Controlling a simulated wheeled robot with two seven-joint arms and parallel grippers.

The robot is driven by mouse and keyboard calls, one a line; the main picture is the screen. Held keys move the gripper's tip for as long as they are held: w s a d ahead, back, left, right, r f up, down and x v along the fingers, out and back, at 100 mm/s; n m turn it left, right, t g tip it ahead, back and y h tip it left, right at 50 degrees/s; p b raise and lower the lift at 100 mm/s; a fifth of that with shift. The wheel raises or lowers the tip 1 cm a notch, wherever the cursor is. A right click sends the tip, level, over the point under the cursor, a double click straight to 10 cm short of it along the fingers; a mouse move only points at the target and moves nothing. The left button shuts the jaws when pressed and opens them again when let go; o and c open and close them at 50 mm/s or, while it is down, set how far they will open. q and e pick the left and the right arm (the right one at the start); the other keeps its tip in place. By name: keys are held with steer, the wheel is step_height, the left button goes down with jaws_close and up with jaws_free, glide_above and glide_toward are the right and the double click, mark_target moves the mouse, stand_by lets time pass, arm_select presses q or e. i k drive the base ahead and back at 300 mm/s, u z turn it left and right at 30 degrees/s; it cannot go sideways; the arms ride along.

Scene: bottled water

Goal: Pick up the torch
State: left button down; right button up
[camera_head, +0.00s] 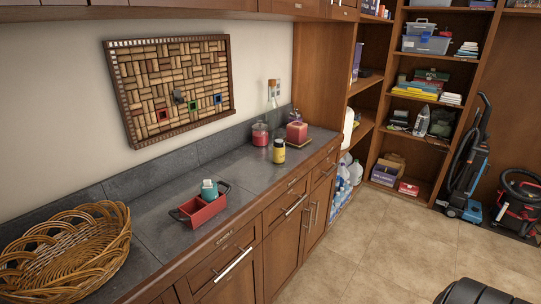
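No thing in the camera_head view is clearly a torch. A teal object (209,190) sits in a red tray with dark handles (201,209) nearer on the counter. Neither of my grippers is in view.
A wicker basket (68,250) fills the counter's near left end. A red jar (260,134), a red block-like item (297,132) and a glass bottle (272,96) stand farther back. Shelves (412,133) and a vacuum cleaner (466,165) are at right. The tiled floor (390,240) is mostly clear.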

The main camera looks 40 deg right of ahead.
mark_target(278, 154)
steer(key=u, duration=0.2)
steer(key=i, duration=0.65)
steer(key=z, duration=3.75)
steer(key=i, duration=1.65)
steer(key=u, duration=2.5)
